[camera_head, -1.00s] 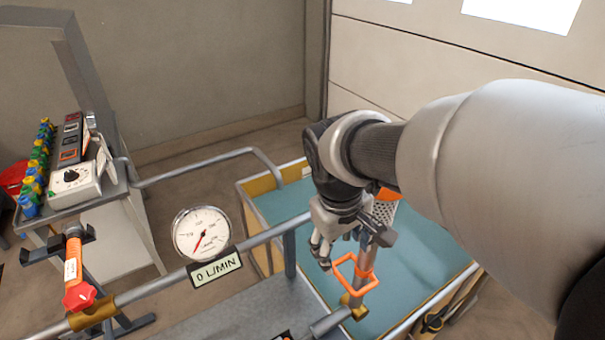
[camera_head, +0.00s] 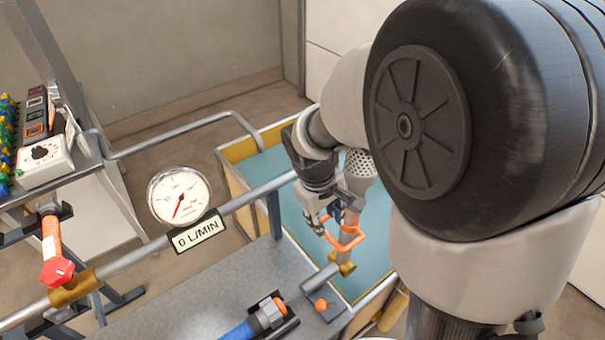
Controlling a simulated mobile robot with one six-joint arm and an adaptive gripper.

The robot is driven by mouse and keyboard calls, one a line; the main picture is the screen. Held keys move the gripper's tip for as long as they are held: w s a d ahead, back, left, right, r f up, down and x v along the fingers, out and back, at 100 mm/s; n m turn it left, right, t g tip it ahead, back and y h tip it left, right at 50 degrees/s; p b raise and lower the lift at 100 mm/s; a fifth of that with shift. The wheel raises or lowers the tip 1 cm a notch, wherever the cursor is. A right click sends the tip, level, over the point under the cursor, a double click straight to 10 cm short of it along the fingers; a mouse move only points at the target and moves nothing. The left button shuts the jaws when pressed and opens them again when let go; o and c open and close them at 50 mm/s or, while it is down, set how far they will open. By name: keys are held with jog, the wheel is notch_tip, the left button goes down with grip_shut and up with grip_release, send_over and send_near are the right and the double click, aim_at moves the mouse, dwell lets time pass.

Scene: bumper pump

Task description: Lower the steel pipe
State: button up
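The steel pipe (camera_head: 348,248) stands raised at the right end of the pipework. It has a perforated strainer (camera_head: 360,168) at its top and an orange loop handle (camera_head: 347,236) low on it. A brass joint (camera_head: 342,264) is at its base. My gripper (camera_head: 322,222) points down just left of the pipe, with its fingers close beside the orange handle. Whether they touch the handle, and how far they are parted, is too small to tell. My arm covers the area right of the pipe.
A yellow-rimmed tank (camera_head: 236,192) of teal water lies behind and below the pipe. A gauge (camera_head: 180,197) with a "0 L/MIN" display (camera_head: 198,232) is on the pipe run to the left. A blue hose coupling (camera_head: 262,318) lies on the grey bench (camera_head: 190,305).

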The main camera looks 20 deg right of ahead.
aim_at(329, 236)
jog(key=f, duration=0.2)
jog(key=f+b, duration=0.1)
jog(key=f, duration=0.1)
jog(key=d+f, duration=0.1)
jog(key=f, duration=0.1)
jog(key=shift+w+d+f+b, duration=0.1)
jog(key=shift+w+f+b, duration=0.15)
jog(key=shift+b, duration=0.1)
grip_shut()
dwell(0.4)
